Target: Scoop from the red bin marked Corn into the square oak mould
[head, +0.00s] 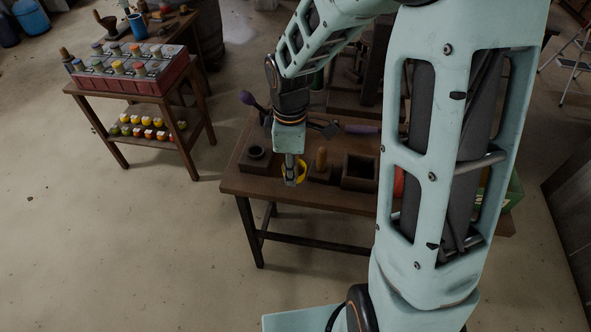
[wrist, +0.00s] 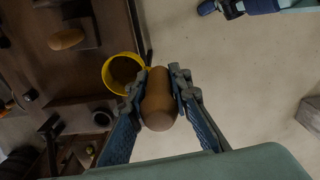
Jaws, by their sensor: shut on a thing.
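My gripper (head: 291,178) is shut on the wooden handle (wrist: 159,100) of a yellow scoop (wrist: 122,72). The scoop also shows in the head view (head: 301,168), partly behind the fingers, near the table's front edge. In the wrist view its round cup opens toward the camera, with a dark brown inside; I cannot tell whether it holds anything. A dark square box with an open top (head: 359,171), perhaps the square mould, stands to the right of my gripper. A sliver of red (head: 398,181), perhaps the red bin, shows behind my arm; its label is hidden.
A block with a wooden knob (head: 321,160) stands between the scoop and the square box. A block with a round opening (head: 256,153) is to the left. A green bin (head: 515,193) is at the far right. A side stand with bottles (head: 130,72) is clear of the table.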

